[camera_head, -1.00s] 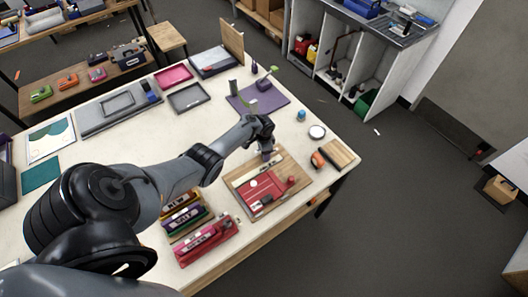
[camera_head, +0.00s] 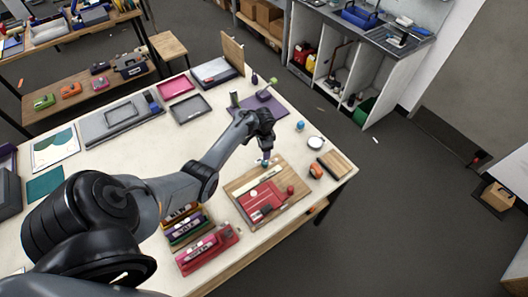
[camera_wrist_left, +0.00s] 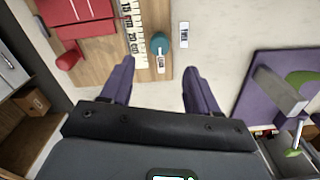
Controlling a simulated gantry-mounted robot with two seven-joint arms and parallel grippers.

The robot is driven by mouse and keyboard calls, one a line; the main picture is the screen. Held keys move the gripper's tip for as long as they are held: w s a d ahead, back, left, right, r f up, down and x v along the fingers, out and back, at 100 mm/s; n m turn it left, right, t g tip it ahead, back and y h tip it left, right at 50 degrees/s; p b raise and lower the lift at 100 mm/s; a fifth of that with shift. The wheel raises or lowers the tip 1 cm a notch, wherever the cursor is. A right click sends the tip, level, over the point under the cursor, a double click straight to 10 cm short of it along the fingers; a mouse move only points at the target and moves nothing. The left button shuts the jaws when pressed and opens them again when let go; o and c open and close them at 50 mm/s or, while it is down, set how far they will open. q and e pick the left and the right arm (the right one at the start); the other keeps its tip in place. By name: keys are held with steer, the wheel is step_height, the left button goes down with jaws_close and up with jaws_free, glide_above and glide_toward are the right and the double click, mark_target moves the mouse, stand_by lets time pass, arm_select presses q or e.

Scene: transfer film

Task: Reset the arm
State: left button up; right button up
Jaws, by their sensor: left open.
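My left arm reaches in from the left in the head view. Its gripper (camera_head: 265,160) hangs over the far edge of a wooden board (camera_head: 240,185). In the left wrist view the two purple fingers of this gripper (camera_wrist_left: 157,78) are spread apart with nothing between them. Beyond the fingertips, a teal round piece (camera_wrist_left: 161,40) with a white tag lies at the edge of the board (camera_wrist_left: 96,65), beside a pale strip with dark markings (camera_wrist_left: 136,30). A red device (camera_head: 262,197) sits on the board. My right gripper is not in view.
A purple mat (camera_head: 277,110) with a grey block (camera_wrist_left: 278,90) lies beyond the gripper. A white round dish (camera_head: 315,142) and an orange-and-black item (camera_head: 316,170) are to the right. Coloured boxes (camera_head: 208,248) stand near the front edge.

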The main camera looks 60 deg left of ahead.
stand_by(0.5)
arm_select(q)
steer(key=s+d+r+t, duration=0.1)
steer(key=s+d+r, duration=0.3)
steer(key=d, duration=0.7)
steer(key=s+d+r+t, duration=0.1)
steer(key=s+d+r, duration=0.4)
steer(key=s+d, duration=0.3)
steer(key=s+d+r+t, duration=0.1)
steer(key=s+d+r, duration=0.4)
steer(key=d, duration=0.9)
steer(key=shift+s+r+t, duration=0.2)
steer(key=shift+s+t, duration=0.1)
steer(key=shift+s, duration=0.8)
